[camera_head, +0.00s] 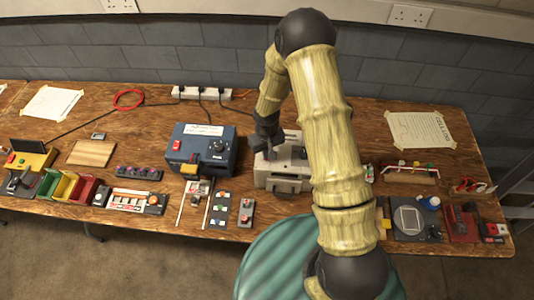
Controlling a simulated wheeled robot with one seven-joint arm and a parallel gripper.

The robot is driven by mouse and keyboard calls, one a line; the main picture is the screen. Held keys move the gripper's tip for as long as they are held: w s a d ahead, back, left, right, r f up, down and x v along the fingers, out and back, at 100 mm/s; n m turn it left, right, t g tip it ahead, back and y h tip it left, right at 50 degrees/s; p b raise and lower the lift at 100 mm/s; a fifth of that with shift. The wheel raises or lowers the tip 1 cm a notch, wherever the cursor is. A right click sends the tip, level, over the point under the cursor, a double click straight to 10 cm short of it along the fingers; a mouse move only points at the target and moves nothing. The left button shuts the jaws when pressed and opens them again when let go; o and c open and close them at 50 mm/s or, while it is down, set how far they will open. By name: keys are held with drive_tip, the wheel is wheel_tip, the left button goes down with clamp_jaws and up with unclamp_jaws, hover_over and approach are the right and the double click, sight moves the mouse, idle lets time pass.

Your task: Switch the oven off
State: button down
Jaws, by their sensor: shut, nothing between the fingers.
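A small pale grey box (284,183) with a handle-like bar low on its front stands near the middle of the bench. To its left is a blue box (203,148) with a white label, a red switch on its left and a black dial on its right. I cannot tell for certain from their looks which of the two is the oven. My gripper (268,149) is dark and points down at the upper left part of the pale box. It is shut and holds nothing. I cannot tell whether it touches the box. My arm hides the box's right side.
A power strip (206,94) with black plugs and leads lies behind the blue box. Coloured bins (70,187) and small panels crowd the left front. A wooden rack (410,175) and other devices stand at the right. Bare wood shows around the red cable loop (128,98).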

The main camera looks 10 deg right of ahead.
wheel_tip(320, 180, up, 7)
drive_tip(key=p, duration=0.4)
drive_tip(key=shift+p, duration=0.4)
drive_tip(key=shift+r, duration=0.1)
idle(0.6)
drive_tip(key=s+d+r+m+t+b, duration=0.1)
drive_tip(key=s+d+r+m+b, duration=0.1)
drive_tip(key=s+d+r, duration=0.3)
drive_tip(key=s+d+r+m+t+b, duration=0.1)
drive_tip(key=s+d+r+b, duration=0.2)
drive_tip(key=s+r, duration=0.6)
wheel_tip(320, 180, up, 4)
drive_tip(key=shift+s+d+f+m+t, duration=0.15)
drive_tip(key=shift+d+m+t, duration=0.2)
drive_tip(key=shift+d, duration=0.6)
